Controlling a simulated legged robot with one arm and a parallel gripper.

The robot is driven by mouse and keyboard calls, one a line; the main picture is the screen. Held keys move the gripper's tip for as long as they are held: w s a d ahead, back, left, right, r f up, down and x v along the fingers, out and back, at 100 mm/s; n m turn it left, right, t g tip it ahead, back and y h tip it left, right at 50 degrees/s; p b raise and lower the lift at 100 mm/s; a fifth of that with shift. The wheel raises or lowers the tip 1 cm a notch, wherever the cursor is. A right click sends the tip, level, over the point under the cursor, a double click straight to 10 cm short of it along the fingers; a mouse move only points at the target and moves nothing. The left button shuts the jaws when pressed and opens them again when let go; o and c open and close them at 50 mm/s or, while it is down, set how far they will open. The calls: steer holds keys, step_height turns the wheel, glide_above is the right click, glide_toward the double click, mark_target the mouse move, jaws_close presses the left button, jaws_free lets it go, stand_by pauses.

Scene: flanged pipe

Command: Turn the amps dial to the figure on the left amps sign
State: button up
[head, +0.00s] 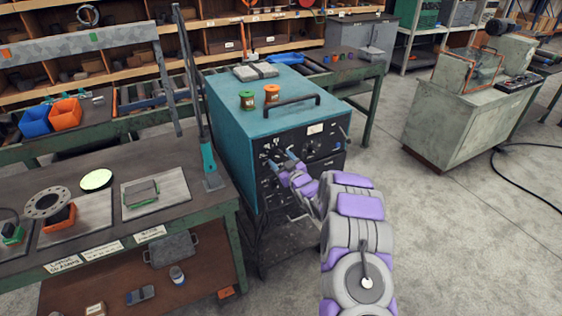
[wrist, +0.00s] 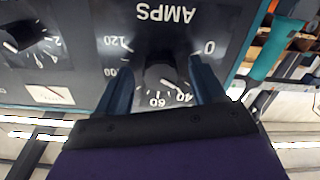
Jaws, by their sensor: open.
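The amps dial (wrist: 163,74) is on the dark front panel of the teal welding machine (head: 235,110). In the wrist view it appears upside down, under the word AMPS, with the figures 0, 40, 60, 100 and 120 legible around it. In the head view my gripper (head: 283,164) is at the panel. The left amps sign (head: 62,264) is on the left bench's front edge; its small figure seems to be 60.
Two spools (head: 260,97) and a handle (head: 292,103) are on the machine. The left bench (head: 100,172) stands close by. Open floor (head: 450,240) lies to the right.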

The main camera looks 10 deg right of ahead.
steer(key=shift+w+a, duration=0.1)
steer(key=shift+w, duration=0.15)
steer(key=c, duration=1.1)
steer(key=shift+o, duration=0.2)
steer(key=shift+m+p, duration=0.3)
steer(key=shift+p, duration=0.05)
steer(key=shift+r+m+p, duration=0.1)
steer(key=shift+m+p, duration=0.5)
steer(key=m+p, duration=0.3)
steer(key=m, duration=0.1)
steer(key=shift+a, duration=0.1)
steer(key=m+p, duration=0.3)
steer(key=m, duration=0.2)
steer(key=shift+r+m, duration=0.1)
steer(key=shift+m, duration=0.3)
